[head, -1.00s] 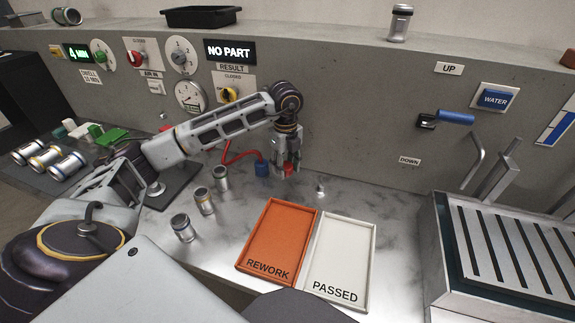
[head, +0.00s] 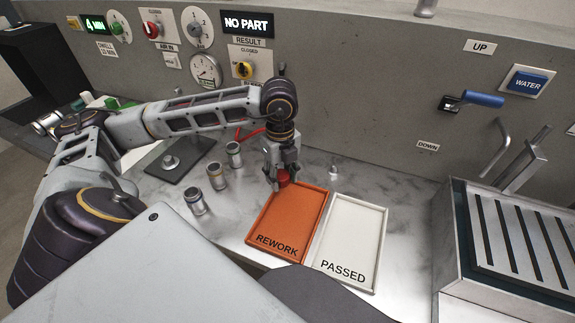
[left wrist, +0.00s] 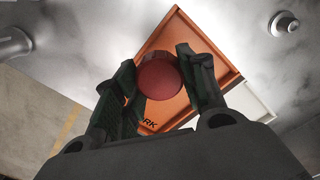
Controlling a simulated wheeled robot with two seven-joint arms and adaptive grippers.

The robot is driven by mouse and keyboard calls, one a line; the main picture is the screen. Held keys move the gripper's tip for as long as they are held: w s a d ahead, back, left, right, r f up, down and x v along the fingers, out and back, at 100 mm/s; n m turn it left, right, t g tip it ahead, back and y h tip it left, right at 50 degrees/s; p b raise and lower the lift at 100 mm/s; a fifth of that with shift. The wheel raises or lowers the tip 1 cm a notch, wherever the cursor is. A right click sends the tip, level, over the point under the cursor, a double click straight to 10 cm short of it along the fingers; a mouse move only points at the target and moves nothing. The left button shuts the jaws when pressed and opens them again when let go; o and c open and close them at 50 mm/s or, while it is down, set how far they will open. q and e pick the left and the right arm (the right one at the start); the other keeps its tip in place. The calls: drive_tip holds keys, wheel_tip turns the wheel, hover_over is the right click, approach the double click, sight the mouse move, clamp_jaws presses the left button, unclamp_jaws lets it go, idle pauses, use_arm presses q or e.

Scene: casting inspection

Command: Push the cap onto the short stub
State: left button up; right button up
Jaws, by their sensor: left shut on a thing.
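My left gripper (head: 284,176) is shut on a red round cap (head: 283,179). It holds the cap over the far left part of the orange REWORK tray. In the left wrist view the red cap (left wrist: 161,78) sits between the dark fingers, with the tray behind it. A small metal stub (head: 333,172) stands on the bench to the right of the gripper, apart from the cap. In the left wrist view the stub (left wrist: 286,23) shows at the upper right, bare. My right gripper is not in view.
The orange REWORK tray (head: 261,246) and white PASSED tray (head: 350,285) lie side by side. Several metal castings (head: 217,177) stand to the left. A slotted metal tank (head: 452,250) is at the right. The grey panel wall rises behind the stub.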

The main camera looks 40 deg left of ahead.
use_arm(q)
drive_tip(key=shift+s+d, duration=0.25)
drive_tip(key=shift+s, duration=0.75)
drive_tip(key=shift+s+d, duration=0.25)
drive_tip(key=shift+s, duration=0.75)
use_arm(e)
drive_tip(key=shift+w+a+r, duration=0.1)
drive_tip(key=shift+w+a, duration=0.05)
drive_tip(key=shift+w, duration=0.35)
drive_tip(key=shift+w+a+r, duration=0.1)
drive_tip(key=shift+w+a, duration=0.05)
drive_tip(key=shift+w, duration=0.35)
